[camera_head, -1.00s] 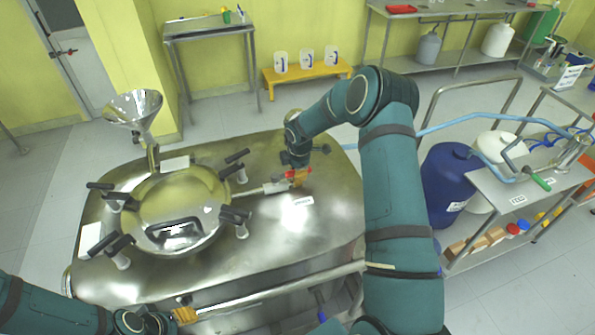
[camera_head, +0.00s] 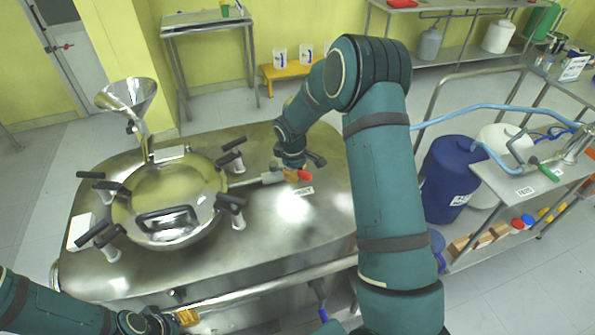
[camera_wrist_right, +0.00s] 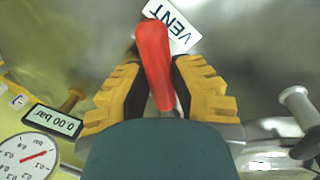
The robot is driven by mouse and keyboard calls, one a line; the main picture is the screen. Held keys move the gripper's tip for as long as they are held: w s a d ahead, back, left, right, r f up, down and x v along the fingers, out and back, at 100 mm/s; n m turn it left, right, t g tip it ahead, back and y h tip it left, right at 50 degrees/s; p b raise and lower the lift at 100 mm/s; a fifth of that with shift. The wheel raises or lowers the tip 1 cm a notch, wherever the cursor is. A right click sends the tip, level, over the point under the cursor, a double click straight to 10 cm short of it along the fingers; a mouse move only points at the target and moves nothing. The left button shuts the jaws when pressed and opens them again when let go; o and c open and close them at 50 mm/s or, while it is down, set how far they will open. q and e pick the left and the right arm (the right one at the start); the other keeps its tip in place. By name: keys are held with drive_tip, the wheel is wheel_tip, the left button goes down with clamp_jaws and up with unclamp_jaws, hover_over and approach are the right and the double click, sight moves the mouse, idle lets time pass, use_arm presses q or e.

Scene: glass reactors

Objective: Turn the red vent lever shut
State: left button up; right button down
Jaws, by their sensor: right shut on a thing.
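The red vent lever (camera_head: 304,175) sits on top of the steel reactor (camera_head: 270,225), at the end of a short pipe beside the round hatch. In the right wrist view the lever (camera_wrist_right: 154,62) stands between the two yellow finger pads of my right gripper (camera_wrist_right: 160,88), which is shut on it. A white VENT label (camera_wrist_right: 172,24) lies just beyond it. In the head view my right gripper (camera_head: 292,172) is at the valve, partly hidden by its own wrist. My left gripper (camera_head: 186,317) is at the reactor's near edge by the rail; its fingers are too small to read.
The hatch (camera_head: 168,205) with several black-handled clamps and a steel funnel (camera_head: 127,96) stand left of the valve. A gauge (camera_wrist_right: 25,158) and a 0.00 bar display (camera_wrist_right: 52,121) show in the wrist view. A blue drum (camera_head: 449,178) and a cart stand right.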

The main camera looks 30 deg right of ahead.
drive_tip(key=a+m, duration=0.1)
drive_tip(key=s+a+m+b, duration=0.1)
drive_tip(key=m, duration=0.1)
drive_tip(key=shift+f, duration=0.2)
drive_tip(key=shift+s+a+m+g, duration=0.25)
drive_tip(key=shift+a+m, duration=0.25)
drive_tip(key=shift+m, duration=0.3)
drive_tip(key=m, duration=0.1)
drive_tip(key=a+m, duration=0.1)
drive_tip(key=shift+a+m+g+b, duration=0.25)
drive_tip(key=shift+m+b, duration=0.05)
drive_tip(key=shift+w+a+m, duration=0.1)
drive_tip(key=shift+a+m, duration=0.8)
drive_tip(key=shift+m, duration=0.5)
drive_tip(key=c, duration=0.8)
unclamp_jaws()
drive_tip(key=shift+w+r, duration=0.1)
